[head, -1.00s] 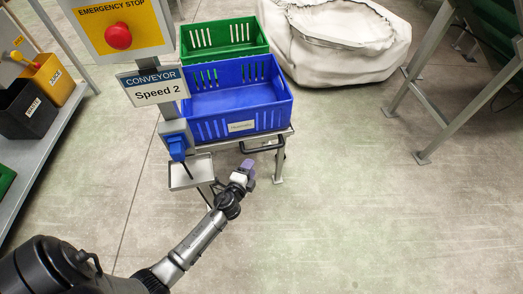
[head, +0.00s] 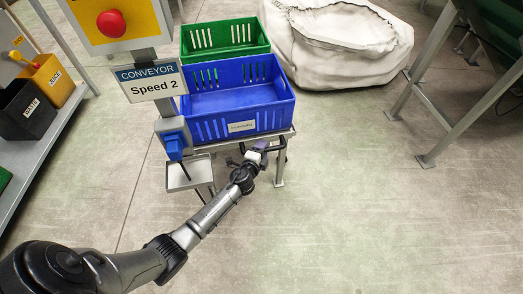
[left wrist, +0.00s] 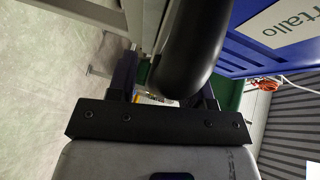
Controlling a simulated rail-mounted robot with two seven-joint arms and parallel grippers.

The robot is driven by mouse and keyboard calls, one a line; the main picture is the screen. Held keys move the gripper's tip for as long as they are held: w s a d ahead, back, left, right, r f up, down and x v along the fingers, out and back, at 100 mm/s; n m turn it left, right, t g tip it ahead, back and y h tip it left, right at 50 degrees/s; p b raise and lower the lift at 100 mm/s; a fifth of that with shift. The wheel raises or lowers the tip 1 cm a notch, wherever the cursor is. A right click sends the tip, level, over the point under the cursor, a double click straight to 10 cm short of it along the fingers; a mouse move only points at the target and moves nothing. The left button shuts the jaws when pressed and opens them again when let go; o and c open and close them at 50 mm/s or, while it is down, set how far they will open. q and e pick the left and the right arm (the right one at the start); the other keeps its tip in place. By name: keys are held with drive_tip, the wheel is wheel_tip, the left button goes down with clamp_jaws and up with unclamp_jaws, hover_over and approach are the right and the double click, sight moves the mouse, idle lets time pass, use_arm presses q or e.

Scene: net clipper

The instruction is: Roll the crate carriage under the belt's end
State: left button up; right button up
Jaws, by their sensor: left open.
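The blue crate (head: 235,100) stands on a grey metal frame (head: 272,138), which looks like the crate carriage. A dark handle (head: 282,147) sticks out at the frame's front, below the crate's white label. My left gripper (head: 260,147) is at this handle, open. In the left wrist view, a thick black bar (left wrist: 195,45), likely the handle, lies at the opening between my two fingers (left wrist: 165,88). I cannot tell whether they touch it. My right gripper is out of view. I cannot clearly make out the belt's end.
A green crate (head: 225,37) stands behind the blue one. A post with a "Speed 2" sign (head: 153,84), red stop button (head: 111,23) and small tray (head: 188,172) stands left. A white sack (head: 335,45) lies behind. Grey legs (head: 437,145) stand right; the floor between is clear.

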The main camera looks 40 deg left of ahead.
use_arm(q)
drive_tip(key=shift+c, duration=0.3)
clamp_jaws()
drive_tip(key=shift+d, duration=0.1)
